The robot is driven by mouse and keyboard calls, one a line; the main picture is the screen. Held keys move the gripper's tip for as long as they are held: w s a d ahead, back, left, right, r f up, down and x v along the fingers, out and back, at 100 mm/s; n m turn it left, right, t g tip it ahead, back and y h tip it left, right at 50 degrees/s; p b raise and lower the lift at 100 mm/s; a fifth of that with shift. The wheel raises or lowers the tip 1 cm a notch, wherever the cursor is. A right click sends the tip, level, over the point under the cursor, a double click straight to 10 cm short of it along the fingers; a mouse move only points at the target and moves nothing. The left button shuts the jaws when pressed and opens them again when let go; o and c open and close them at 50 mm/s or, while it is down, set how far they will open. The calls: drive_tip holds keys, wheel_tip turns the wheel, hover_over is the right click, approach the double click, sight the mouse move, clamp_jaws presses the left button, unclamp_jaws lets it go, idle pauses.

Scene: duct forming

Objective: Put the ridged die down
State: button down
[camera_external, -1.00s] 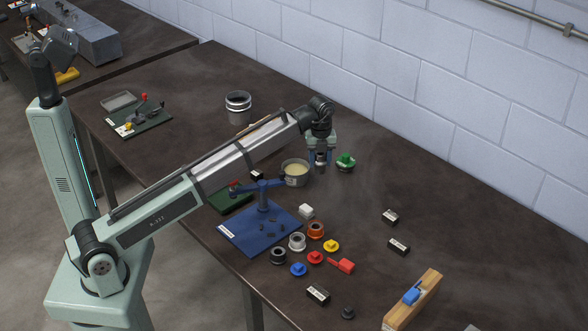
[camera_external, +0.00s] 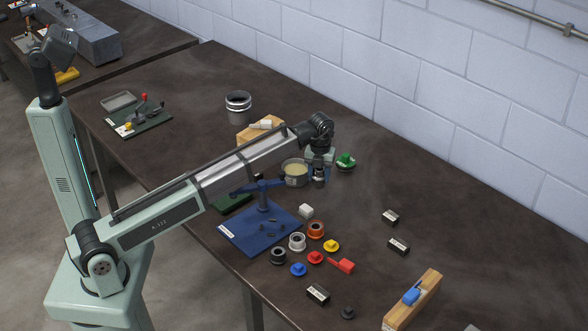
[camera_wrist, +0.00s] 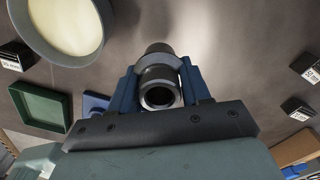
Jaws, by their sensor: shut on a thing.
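My gripper (camera_external: 318,169) is shut on a dark cylindrical die with a shiny metal rim (camera_external: 318,181). In the wrist view, the die (camera_wrist: 160,92) sits between my gripper's two blue fingers (camera_wrist: 160,84), its hollow end facing the camera. Its ridges are too small to make out. In the outside view it is between the bowl of pale cream material (camera_external: 295,174) and the green-knobbed piece (camera_external: 345,161). I cannot tell whether its lower end touches the table.
A blue board with a blue stand (camera_external: 258,232) is at front left. Several coloured round pieces, including an orange one (camera_external: 316,230), lie in front. Labelled black blocks (camera_external: 390,216) are to the right. The table (camera_external: 350,200) just in front and right of my gripper is clear.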

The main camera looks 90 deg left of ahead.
drive_tip(key=shift+f, duration=2.05)
drive_tip(key=shift+f, duration=0.1)
drive_tip(key=c, duration=0.5)
unclamp_jaws()
wheel_tip(320, 180, up, 12)
